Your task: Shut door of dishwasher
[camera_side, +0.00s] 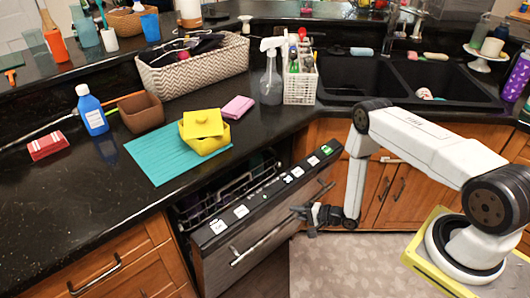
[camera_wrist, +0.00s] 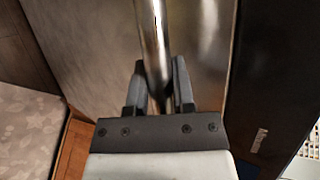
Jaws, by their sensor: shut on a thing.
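The dishwasher door (camera_side: 247,256) is a steel panel with a dark top edge carrying several small labels. It is tilted outward, partly open, and the rack (camera_side: 235,192) shows in the gap behind it. The bar handle (camera_side: 270,240) runs across the door's front. My gripper (camera_side: 300,212) is at the right part of the handle. In the wrist view, the fingers of my gripper (camera_wrist: 160,85) stand on either side of the handle bar (camera_wrist: 153,38) and are closed on it. The steel door face (camera_wrist: 95,45) lies just behind the bar.
The black counter (camera_side: 60,205) overhangs the dishwasher and holds a teal mat (camera_side: 150,158), a yellow container (camera_side: 204,130) and a blue bottle (camera_side: 92,110). Wooden cabinets (camera_side: 400,190) stand to the right under the double sink (camera_side: 375,80). A patterned floor mat (camera_side: 340,262) lies before them.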

